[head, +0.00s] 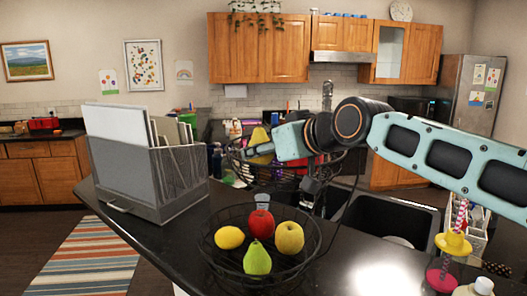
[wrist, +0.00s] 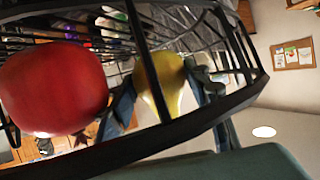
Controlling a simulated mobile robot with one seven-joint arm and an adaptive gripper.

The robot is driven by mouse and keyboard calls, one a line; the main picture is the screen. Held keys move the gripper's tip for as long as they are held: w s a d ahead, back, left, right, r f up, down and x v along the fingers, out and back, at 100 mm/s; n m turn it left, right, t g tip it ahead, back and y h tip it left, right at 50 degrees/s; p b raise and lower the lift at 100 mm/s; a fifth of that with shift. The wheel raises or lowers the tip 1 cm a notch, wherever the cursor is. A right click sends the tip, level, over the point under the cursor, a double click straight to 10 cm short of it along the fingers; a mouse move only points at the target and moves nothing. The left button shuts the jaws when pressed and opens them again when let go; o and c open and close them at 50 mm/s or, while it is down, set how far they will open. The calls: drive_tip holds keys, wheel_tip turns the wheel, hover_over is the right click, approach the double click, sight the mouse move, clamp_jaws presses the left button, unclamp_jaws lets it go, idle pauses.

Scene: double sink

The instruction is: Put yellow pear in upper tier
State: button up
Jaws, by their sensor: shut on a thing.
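The yellow pear (head: 260,136) is between the fingers of my gripper (head: 264,148), at the upper tier, a black wire basket (head: 236,160). In the wrist view the pear (wrist: 165,78) shows between my two fingers (wrist: 165,95), behind the dark bars and rim (wrist: 190,127) of the basket. My gripper is shut on the pear. Whether the pear touches the basket floor I cannot tell.
The lower wire basket (head: 209,252) holds a lemon (head: 229,237), a red apple (head: 260,222), a green pear (head: 257,259) and a yellow apple (head: 290,237). A grey file holder (head: 180,180) stands left. The sink (head: 372,222) is right. Some dark counter in front is clear.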

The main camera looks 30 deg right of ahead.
drive_tip(key=o, duration=1.3)
drive_tip(key=shift+c, duration=0.2)
drive_tip(key=shift+r, duration=0.1)
drive_tip(key=shift+r+p, duration=0.55)
drive_tip(key=shift+p, duration=0.3)
drive_tip(key=shift+s+r, duration=0.2)
drive_tip(key=shift+s, duration=0.05)
drive_tip(key=b+v, duration=0.1)
drive_tip(key=v, duration=1)
drive_tip(key=shift+s, duration=0.2)
drive_tip(key=shift+s, duration=0.1)
